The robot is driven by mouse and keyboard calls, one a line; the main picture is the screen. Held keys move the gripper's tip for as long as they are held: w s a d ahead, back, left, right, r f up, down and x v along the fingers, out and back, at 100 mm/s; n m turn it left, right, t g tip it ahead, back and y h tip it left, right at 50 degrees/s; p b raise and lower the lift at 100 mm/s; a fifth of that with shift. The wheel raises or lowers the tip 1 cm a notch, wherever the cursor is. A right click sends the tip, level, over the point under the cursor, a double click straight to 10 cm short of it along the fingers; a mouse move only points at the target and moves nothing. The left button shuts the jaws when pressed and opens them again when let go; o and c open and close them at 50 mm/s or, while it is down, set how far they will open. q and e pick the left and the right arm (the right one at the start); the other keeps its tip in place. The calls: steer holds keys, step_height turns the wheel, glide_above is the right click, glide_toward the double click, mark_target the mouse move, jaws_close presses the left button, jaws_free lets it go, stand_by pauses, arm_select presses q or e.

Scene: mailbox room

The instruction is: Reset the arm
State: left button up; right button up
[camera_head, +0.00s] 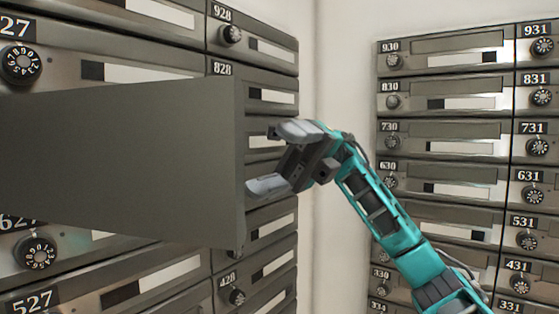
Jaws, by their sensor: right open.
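My right arm comes in from the lower right in teal and dark grey. My right gripper (270,160) is open, its two fingers spread one above the other and pointing left. It is beside the outer edge of a large, plain grey panel (120,160) that stands out from the left mailbox wall, looking like an open mailbox door. I cannot tell whether the fingers touch that edge. No object shows between the fingers. My left gripper does not show.
Numbered mailboxes with dials fill the left wall, such as 928 (231,35) and 428 (237,298). More mailboxes cover the right wall, such as 831 (541,97). A bare pale wall strip (340,70) lies between them. The panel hides several left mailboxes.

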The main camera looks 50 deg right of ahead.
stand_by(0.5)
steer(key=w+a+f+m+t+y, duration=0.4)
steer(key=w+f+m+t+y, duration=0.2)
steer(key=w+f+m+t, duration=0.5)
steer(key=w+a+f+m+t+h+p, duration=0.1)
steer(key=w+f+m+t+h, duration=0.2)
steer(key=f+m+t+h, duration=0.45)
steer(key=w+f+m+t+h, duration=0.3)
steer(key=f+m+t+h, duration=0.2)
steer(key=f+m, duration=0.55)
steer(key=s+a+f+m+g+h, duration=0.25)
steer(key=f+m+h, duration=0.2)
steer(key=f, duration=0.35)
steer(key=s+a+f+m+g+h, duration=0.25)
steer(key=f+m, duration=0.25)
steer(key=f, duration=0.3)
steer(key=s+a+f+m+g+h+p, duration=0.1)
steer(key=s+a+f+m+g+h, duration=0.1)
steer(key=s+f, duration=0.9)
steer(key=a+f+m+g, duration=0.1)
steer(key=a+g, duration=0.1)
steer(key=g, duration=0.1)
steer(key=shift+s+a+f, duration=0.15)
steer(key=shift+s+a, duration=0.1)
